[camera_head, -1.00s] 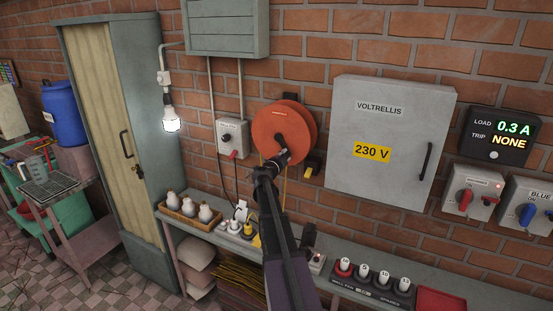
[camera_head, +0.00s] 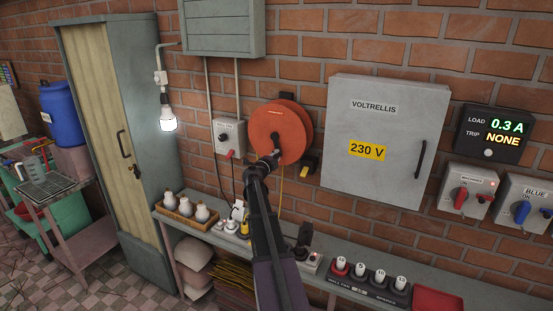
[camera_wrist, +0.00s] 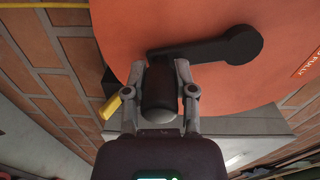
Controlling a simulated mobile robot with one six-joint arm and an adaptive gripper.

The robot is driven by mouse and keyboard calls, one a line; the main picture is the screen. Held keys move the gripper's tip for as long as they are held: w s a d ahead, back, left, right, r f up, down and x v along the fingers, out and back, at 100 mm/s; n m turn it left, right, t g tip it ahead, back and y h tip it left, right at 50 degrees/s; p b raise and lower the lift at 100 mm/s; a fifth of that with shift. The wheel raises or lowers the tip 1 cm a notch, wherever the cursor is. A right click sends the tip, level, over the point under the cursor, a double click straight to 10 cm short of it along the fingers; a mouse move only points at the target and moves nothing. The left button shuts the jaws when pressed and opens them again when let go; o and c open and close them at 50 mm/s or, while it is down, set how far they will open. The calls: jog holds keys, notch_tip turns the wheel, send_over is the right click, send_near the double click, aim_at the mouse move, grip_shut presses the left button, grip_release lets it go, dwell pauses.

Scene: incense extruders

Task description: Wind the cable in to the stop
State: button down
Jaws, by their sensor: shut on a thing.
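The round orange cable reel (camera_head: 282,128) is mounted on the brick wall and also fills the top of the wrist view (camera_wrist: 165,20). Its black crank arm (camera_wrist: 212,46) runs from a round end to a dark handle (camera_wrist: 158,88). My gripper (camera_wrist: 160,92) is shut around this handle, one finger on each side. In the head view, my gripper (camera_head: 270,161) is at the lower left part of the reel's face. A thin yellow cable (camera_head: 281,188) hangs below the reel. I cannot make out its stop.
A black and yellow fitting (camera_head: 308,165) is beside the reel. The grey Voltrellis cabinet (camera_head: 384,180) is to the right, and a switch box (camera_head: 228,137) to the left. A bench (camera_head: 330,259) below carries bulbs and several plugs.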

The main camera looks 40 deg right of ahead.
jog(key=shift+s+f, duration=0.1)
jog(key=shift+s, duration=0.1)
jog(key=shift+c, duration=2)
grip_release()
jog(key=shift+w, duration=0.1)
jog(key=v, duration=1.2)
